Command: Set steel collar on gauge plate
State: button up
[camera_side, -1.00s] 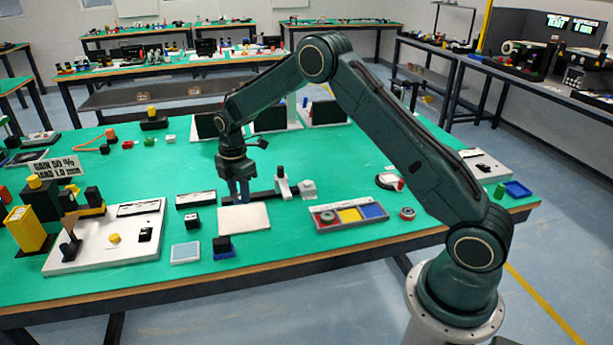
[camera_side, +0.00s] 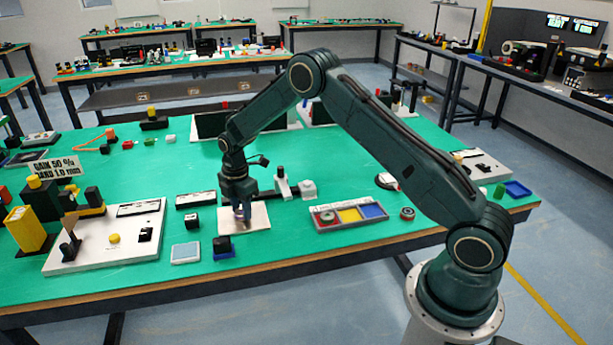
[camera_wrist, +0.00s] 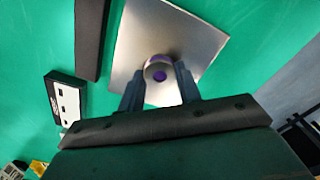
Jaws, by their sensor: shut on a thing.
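The gauge plate is a flat pale square (camera_side: 259,222) on the green table in the side view, and it shows as a tilted metallic square in the wrist view (camera_wrist: 195,40). My gripper (camera_side: 241,213) is low over the plate's left part, pointing down. In the wrist view, my gripper (camera_wrist: 159,82) is shut on the steel collar (camera_wrist: 150,68), a small ring with a purple inside, held between the two fingertips over the plate. Whether the collar touches the plate cannot be told. In the side view the fingers mostly hide the collar.
A dark bar with a small stand (camera_side: 283,187) lies behind the plate. A tray with red, yellow and blue sections (camera_side: 318,228) is to the right. A black block on a blue base (camera_side: 223,251) is in front. A white panel (camera_side: 75,262) lies left.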

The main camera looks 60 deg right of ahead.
aim_at(241, 211)
jog(key=shift+f, duration=0.15)
jog(key=o, duration=1)
jog(key=shift+r, duration=6.2)
